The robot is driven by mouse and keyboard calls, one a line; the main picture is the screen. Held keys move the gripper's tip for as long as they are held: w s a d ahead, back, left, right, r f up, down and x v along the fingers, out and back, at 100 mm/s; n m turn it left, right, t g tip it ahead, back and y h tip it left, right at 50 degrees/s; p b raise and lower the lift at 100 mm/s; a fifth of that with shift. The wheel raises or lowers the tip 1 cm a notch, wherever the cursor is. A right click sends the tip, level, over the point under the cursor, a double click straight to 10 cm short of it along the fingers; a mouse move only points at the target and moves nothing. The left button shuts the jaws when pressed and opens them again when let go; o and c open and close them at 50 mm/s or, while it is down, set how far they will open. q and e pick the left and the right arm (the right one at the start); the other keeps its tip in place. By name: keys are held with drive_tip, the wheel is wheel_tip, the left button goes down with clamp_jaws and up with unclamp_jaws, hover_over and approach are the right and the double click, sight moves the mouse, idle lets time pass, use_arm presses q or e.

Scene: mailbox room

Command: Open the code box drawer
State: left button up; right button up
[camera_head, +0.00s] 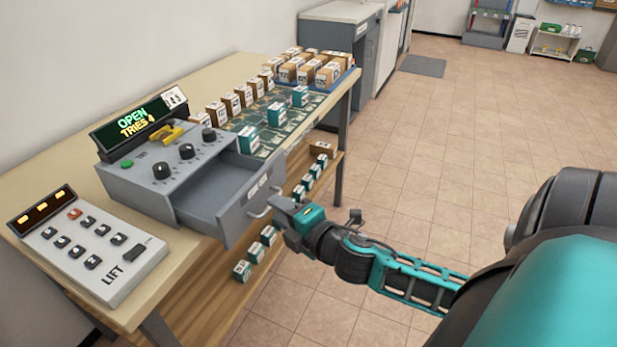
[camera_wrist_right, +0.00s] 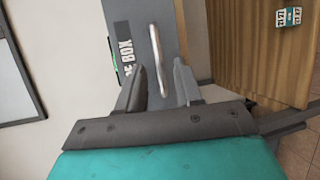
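The grey code box (camera_head: 150,180) stands on the table, and its display (camera_head: 135,120) reads "OPEN TRIES 4". Its drawer (camera_head: 232,205) is pulled out well toward the right, and the inside I can see looks empty. My right gripper (camera_head: 284,208) is at the drawer's front, by its handle (camera_head: 262,211). In the right wrist view the pale bar of the handle (camera_wrist_right: 156,55) runs down between the two fingers (camera_wrist_right: 160,88), which stand apart with gaps beside it. The drawer front with "BOX" lettering (camera_wrist_right: 125,45) lies beyond. My left gripper is not in view.
A keypad marked LIFT (camera_head: 95,245) sits at the table's near end. Numbered brown boxes (camera_head: 243,95) and teal boxes (camera_head: 248,140) stand on the wooden table (camera_head: 205,80); more teal boxes (camera_head: 256,252) are on its lower shelf.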

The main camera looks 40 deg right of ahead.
drive_tip(key=s+r, duration=0.2)
drive_tip(key=s, duration=0.8)
drive_tip(key=shift+s, duration=0.25)
drive_tip(key=s+a+f+m+g+y, duration=0.1)
drive_tip(key=a+f+m+g, duration=0.1)
drive_tip(key=a+f+m, duration=0.4)
drive_tip(key=s+a+f+m+g+y, duration=0.1)
drive_tip(key=a+f+m+g, duration=0.2)
drive_tip(key=a+f+m, duration=0.4)
wheel_tip(320, 180, down, 4)
drive_tip(key=m, duration=0.3)
drive_tip(key=shift+s+f, duration=0.25)
drive_tip(key=shift+s, duration=0.1)
drive_tip(key=shift+d, duration=0.2)
